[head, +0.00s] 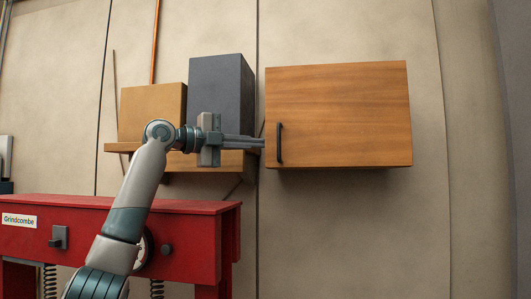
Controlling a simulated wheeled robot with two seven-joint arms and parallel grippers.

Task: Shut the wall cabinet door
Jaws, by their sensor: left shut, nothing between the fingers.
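The wall cabinet (340,115) hangs on the wall at the right of centre in the head view. Its wooden door faces me, with a dark vertical handle (280,143) near its left edge. I see no opening into the cabinet, but I cannot tell whether the door is fully flush. My left gripper (258,143) is shut and empty, pointing right. Its fingertips are just left of the door's left edge, at handle height; I cannot tell whether they touch the door. My right gripper is out of view.
A wall shelf (200,160) behind my left arm carries a tan box (152,108) and a tall dark grey box (220,88). A red bench (190,208) stands below at the left. The wall below and right of the cabinet is clear.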

